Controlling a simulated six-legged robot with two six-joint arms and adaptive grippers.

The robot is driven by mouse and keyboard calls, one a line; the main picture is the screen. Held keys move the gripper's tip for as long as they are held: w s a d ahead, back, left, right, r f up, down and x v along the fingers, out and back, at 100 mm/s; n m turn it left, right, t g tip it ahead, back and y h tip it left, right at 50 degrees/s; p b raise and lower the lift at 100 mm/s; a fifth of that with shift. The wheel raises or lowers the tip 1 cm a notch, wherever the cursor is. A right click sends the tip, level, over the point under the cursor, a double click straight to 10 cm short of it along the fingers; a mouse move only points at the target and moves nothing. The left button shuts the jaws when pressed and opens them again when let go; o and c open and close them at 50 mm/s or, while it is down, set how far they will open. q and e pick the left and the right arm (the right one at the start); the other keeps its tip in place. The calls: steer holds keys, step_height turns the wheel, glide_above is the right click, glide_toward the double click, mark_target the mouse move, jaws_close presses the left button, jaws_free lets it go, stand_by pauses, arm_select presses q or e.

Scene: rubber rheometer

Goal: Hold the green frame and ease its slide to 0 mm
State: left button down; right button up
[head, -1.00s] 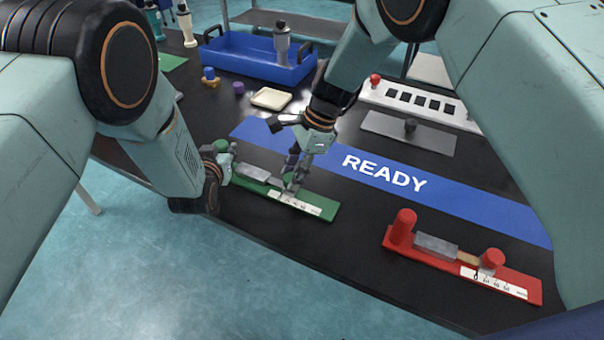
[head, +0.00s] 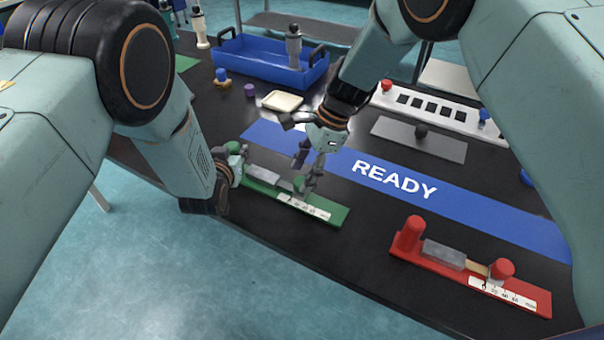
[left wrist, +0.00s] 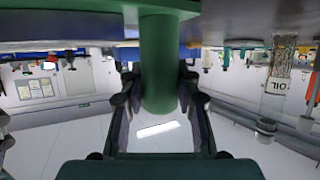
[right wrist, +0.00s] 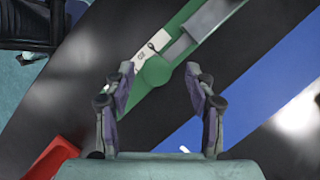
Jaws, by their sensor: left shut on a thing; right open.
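The green frame (head: 333,214) lies on the black table, with a white scale (head: 303,207) and a grey slide block (head: 263,174). My left gripper (head: 235,162) is shut on the green post at its left end; the post (left wrist: 160,65) stands between the fingers in the left wrist view. My right gripper (head: 309,186) is open close to the slide's green knob (head: 299,184). In the right wrist view the knob (right wrist: 154,71) shows between and slightly beyond the open fingertips (right wrist: 156,78), with no clear contact. The slide's reading is too small to tell.
A red frame (head: 525,299) of the same kind lies at the right front. A blue READY strip (head: 470,215) crosses the table behind the green frame. A blue tray (head: 262,66), a cream dish (head: 282,101) and a grey plate (head: 440,146) stand farther back.

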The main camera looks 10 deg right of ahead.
steer(key=v, duration=1)
steer(key=shift+d+r, duration=0.2)
steer(key=shift+r, duration=0.1)
arm_select(q)
steer(key=c, duration=0.9)
jaws_free()
